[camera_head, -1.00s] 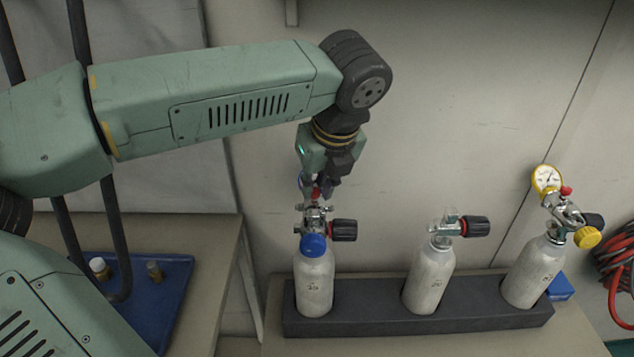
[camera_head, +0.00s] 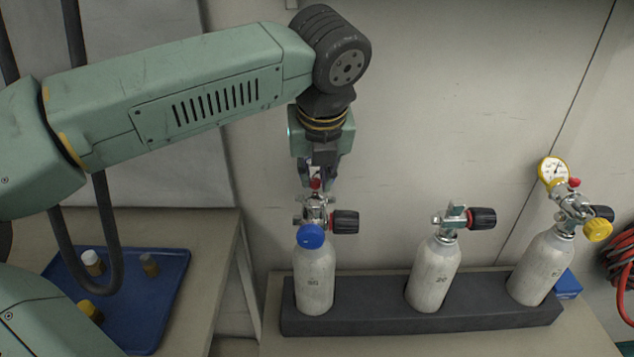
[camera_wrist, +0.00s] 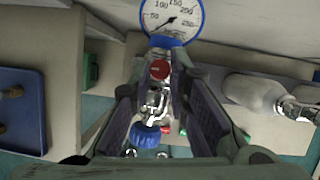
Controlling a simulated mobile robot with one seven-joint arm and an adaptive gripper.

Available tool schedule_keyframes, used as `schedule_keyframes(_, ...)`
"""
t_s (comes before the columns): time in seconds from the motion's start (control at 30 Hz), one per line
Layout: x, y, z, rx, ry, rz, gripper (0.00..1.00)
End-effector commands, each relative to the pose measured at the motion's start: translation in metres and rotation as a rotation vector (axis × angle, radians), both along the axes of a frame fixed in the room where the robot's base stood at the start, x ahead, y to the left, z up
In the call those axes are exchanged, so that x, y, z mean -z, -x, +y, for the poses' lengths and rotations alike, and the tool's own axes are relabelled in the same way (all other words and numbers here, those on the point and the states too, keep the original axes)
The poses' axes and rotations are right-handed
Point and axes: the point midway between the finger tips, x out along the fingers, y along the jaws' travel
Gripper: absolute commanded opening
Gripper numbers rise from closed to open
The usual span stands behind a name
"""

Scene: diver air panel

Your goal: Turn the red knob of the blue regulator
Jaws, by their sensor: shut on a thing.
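The blue regulator sits on top of the left grey cylinder (camera_head: 314,285). Its blue cap (camera_head: 310,236) faces the front and also shows in the wrist view (camera_wrist: 145,135). Its blue-rimmed gauge (camera_wrist: 173,18) stands at the top of the wrist view and is mostly hidden by my gripper in the head view. The red knob (camera_head: 316,183) is on top of the regulator; in the wrist view the knob (camera_wrist: 159,69) shows between the fingers. My gripper (camera_head: 318,178) points down over the regulator and is shut on the red knob.
A dark rack (camera_head: 385,320) holds the cylinders. The middle cylinder (camera_head: 433,278) has a black valve handle and no regulator. The right cylinder (camera_head: 541,270) carries a yellow regulator (camera_head: 553,171) with its own red knob. A blue tray (camera_head: 170,305) lies at left.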

Motion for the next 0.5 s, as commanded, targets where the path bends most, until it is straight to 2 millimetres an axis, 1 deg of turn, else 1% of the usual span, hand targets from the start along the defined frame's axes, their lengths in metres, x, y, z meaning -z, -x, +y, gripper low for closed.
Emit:
schedule_keyframes(0.03, 0.0042, -0.0006, 0.0012, 0.042, 0.004, -0.004, 0.0)
schedule_keyframes(0.5, 0.0009, -0.0013, 0.0053, 0.489, 0.006, -0.002, 0.0)
